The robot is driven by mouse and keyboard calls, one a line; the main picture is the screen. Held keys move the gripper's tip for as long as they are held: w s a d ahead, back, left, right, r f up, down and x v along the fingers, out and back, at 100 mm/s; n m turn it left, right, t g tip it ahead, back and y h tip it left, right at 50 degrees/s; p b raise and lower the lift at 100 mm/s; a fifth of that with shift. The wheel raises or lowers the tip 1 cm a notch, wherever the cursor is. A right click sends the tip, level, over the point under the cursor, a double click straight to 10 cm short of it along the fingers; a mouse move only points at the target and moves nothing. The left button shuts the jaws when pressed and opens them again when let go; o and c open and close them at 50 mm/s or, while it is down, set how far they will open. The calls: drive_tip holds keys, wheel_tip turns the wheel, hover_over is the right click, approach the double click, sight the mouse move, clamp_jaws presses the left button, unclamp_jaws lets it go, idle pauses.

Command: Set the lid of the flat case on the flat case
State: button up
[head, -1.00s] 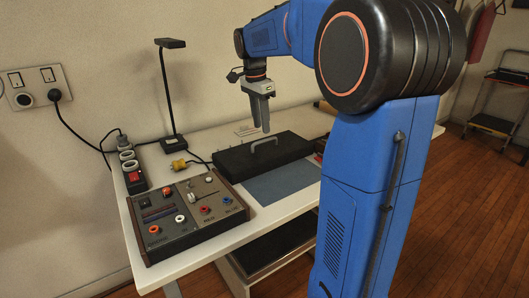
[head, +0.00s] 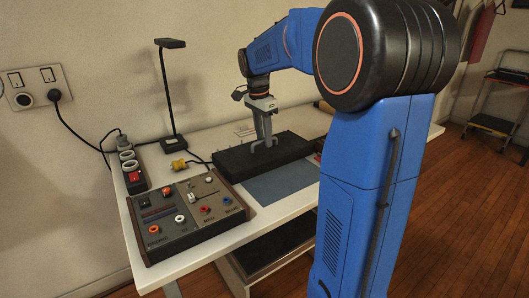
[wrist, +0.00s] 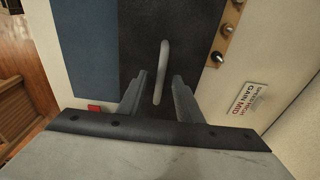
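A dark flat slab with a grey bar handle, the lid (head: 235,160), lies on the white table behind the blue mat. It also shows in the wrist view (wrist: 140,40). I cannot make out a seam between lid and flat case, so I cannot tell whether the case is under it. My gripper (head: 264,145) points down at the handle. In the wrist view the handle (wrist: 161,70) stands between the two fingers of my gripper (wrist: 160,92), with a gap on both sides. The gripper is open and holds nothing.
A control panel box (head: 190,218) stands at the front left of the table. A blue mat (head: 280,182) lies in front of the slab. A lamp (head: 170,95), a yellow plug (head: 179,164) and a power strip (head: 130,170) are behind. A label plate (wrist: 246,99) lies beside the slab.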

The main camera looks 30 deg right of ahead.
drive_tip(key=shift+f, duration=0.25)
drive_tip(key=shift+c, duration=0.3)
clamp_jaws()
idle(1.4)
